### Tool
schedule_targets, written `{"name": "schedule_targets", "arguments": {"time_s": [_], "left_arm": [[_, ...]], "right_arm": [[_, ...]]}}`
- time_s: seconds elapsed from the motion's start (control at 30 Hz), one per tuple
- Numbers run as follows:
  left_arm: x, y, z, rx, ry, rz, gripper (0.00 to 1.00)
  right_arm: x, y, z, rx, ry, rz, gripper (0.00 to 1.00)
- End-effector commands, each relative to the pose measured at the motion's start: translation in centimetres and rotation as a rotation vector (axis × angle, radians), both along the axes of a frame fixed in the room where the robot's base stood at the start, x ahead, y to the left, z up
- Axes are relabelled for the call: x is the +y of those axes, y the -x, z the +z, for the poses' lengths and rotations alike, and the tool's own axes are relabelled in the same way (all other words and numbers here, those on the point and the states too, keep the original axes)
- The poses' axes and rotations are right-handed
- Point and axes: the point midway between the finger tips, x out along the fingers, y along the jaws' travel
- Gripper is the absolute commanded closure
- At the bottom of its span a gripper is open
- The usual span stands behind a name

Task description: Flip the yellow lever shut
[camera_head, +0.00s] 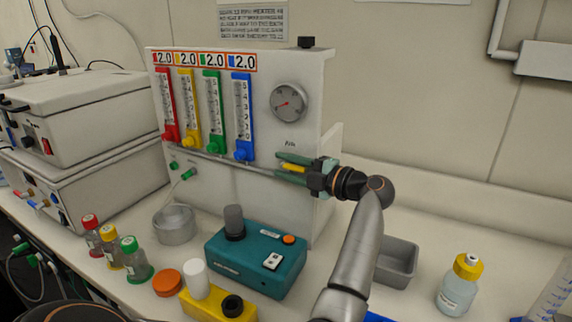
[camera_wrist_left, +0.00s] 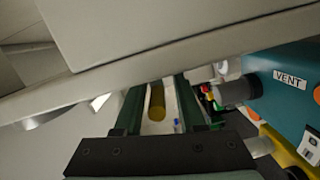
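The yellow lever (camera_head: 293,168) sticks out at the lower right of the white flowmeter panel (camera_head: 235,190), below the round gauge. My left gripper (camera_head: 290,168) is at the panel's right side, its two green fingers above and below the lever. In the left wrist view, the yellow lever (camera_wrist_left: 157,102) lies between the fingers of my left gripper (camera_wrist_left: 160,100), with a gap on both sides. The gripper is open around it. The lever's mounting is partly hidden by the fingers. My right gripper is not in view.
A teal box (camera_head: 255,260) with a grey knob stands below the panel, with a yellow block (camera_head: 215,300) in front. A grey tray (camera_head: 398,262) and a yellow-capped bottle (camera_head: 460,285) stand to the right. Capped bottles (camera_head: 135,262) and a metal bowl (camera_head: 175,226) stand left.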

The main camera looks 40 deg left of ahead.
Motion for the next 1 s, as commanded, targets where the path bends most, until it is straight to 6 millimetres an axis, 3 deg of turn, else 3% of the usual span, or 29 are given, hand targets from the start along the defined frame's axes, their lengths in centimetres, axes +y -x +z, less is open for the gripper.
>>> {"name": "schedule_targets", "arguments": {"time_s": [0.33,0.47,0.8,1.0], "left_arm": [[-0.1,-0.1,0.2,-0.003,-0.004,-0.002,0.52],[-1.3,-0.3,0.2,-0.005,-0.004,-0.004,0.52],[-8.4,-1.3,0.4,-0.003,-0.002,-0.005,0.52],[-11.3,-1.8,0.7,-0.003,-0.005,-0.003,0.52]], "right_arm": [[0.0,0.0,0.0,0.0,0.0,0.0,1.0],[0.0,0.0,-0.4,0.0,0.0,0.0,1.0],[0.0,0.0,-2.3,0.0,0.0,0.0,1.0],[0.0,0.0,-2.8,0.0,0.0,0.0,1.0]]}}
